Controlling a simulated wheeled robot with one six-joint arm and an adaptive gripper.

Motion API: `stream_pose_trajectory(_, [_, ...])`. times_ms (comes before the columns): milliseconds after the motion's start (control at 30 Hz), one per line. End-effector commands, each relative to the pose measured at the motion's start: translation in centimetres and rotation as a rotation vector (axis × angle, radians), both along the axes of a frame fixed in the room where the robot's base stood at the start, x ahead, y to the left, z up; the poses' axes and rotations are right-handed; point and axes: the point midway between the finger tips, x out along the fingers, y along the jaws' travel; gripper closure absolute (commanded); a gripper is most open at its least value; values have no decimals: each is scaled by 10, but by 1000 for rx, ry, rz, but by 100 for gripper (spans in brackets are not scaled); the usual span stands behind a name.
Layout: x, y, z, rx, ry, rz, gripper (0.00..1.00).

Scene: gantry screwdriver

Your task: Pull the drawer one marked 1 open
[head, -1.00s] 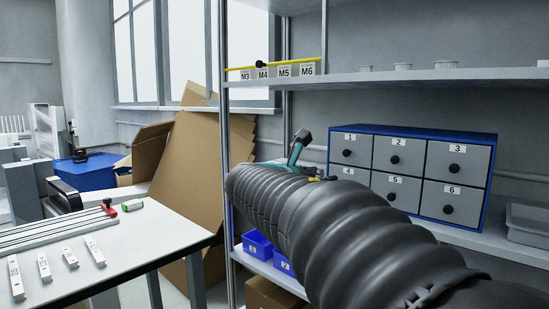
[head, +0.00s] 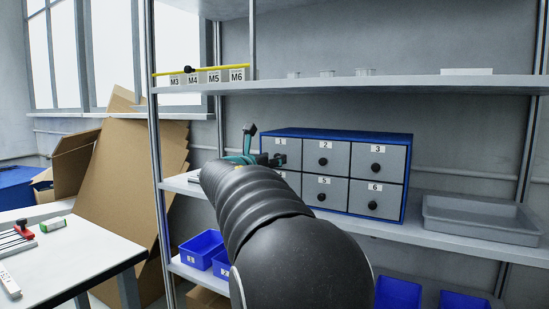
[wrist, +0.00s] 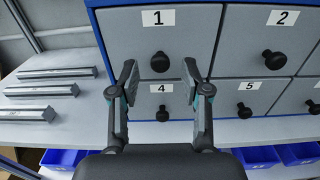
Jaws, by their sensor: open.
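The blue drawer cabinet (head: 408,185) stands on the middle shelf, with grey drawers in two rows, each with a black round knob. Drawer one (wrist: 190,36), marked 1, is at the upper left and looks shut. Its knob (wrist: 160,62) shows in the wrist view between and beyond my fingertips. My gripper (wrist: 158,84) is open and empty, with one finger on each side of that knob in the picture. I cannot tell how far the tips are from the drawer front. In the head view my gripper (head: 276,160) partly hides drawer one, and my arm hides part of drawer 4.
Grey bars (wrist: 45,90) lie on the shelf left of the cabinet. A grey tray (head: 480,232) sits right of it. The upper shelf (head: 380,86) runs above. Blue bins (head: 203,247) stand below. A white table (head: 80,255) is at the lower left.

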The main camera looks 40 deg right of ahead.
Motion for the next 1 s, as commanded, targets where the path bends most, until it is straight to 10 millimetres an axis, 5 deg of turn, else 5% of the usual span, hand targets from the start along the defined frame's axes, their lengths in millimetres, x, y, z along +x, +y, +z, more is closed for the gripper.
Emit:
stream_pose_trajectory(533, [8,-19,0,0,-1,0,53])
stream_pose_trajectory(733, [8,-19,0,0,-1,0,100])
stream_pose_trajectory(1000, [5,-18,0,0,-1,-4,100])
